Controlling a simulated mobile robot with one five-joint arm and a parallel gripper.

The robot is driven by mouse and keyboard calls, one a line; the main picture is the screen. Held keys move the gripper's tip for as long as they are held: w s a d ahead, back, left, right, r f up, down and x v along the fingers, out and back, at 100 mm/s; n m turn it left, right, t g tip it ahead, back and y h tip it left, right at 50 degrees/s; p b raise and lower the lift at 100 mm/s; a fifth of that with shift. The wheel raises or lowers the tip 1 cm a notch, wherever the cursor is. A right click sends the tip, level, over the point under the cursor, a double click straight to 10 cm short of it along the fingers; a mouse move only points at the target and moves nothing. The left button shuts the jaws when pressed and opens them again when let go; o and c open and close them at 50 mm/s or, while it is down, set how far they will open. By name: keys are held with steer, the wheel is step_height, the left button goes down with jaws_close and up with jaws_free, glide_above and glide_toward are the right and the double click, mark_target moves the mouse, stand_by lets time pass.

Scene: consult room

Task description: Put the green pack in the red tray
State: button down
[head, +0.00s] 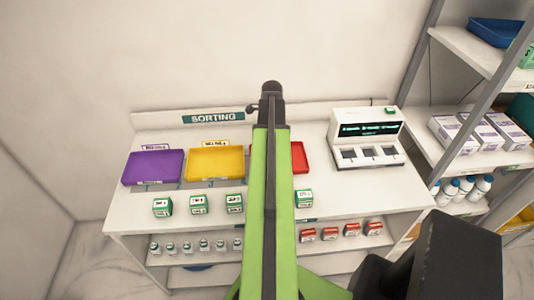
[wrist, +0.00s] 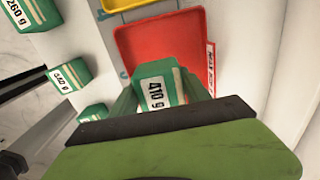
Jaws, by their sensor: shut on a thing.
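The green pack (wrist: 154,82), white-faced and marked 410 g, is in my gripper (wrist: 158,92) in the wrist view. The jaws are shut on it. The pack overlaps the near part of the red tray (wrist: 183,37), whose visible floor is empty. I cannot tell how high the pack is above the tray. The arm hides the rest, along with my gripper and the held pack.
A yellow tray (head: 215,163) and a purple tray (head: 153,167) lie left of the red one. Several other green-and-white packs (head: 198,205) stand along the table front. A white device (head: 366,138) with a screen stands to the right. Shelving is at far right.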

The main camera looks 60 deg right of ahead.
steer(key=w+f+b, duration=0.1)
steer(key=w, duration=0.1)
steer(key=w+d+f, duration=0.1)
steer(key=w+d+f+b, duration=0.1)
steer(key=w+f, duration=0.1)
steer(key=shift+w+b, duration=0.35)
steer(key=shift+w+f, duration=0.1)
steer(key=shift+w, duration=0.35)
step_height(320, 180, down, 4)
steer(key=b, duration=0.4)
steer(key=shift+s+f, duration=0.1)
steer(key=shift+f, duration=0.05)
steer(key=c, duration=0.5)
jaws_free()
step_height(320, 180, up, 12)
steer(key=p, duration=1.2)
steer(key=shift+r, duration=0.25)
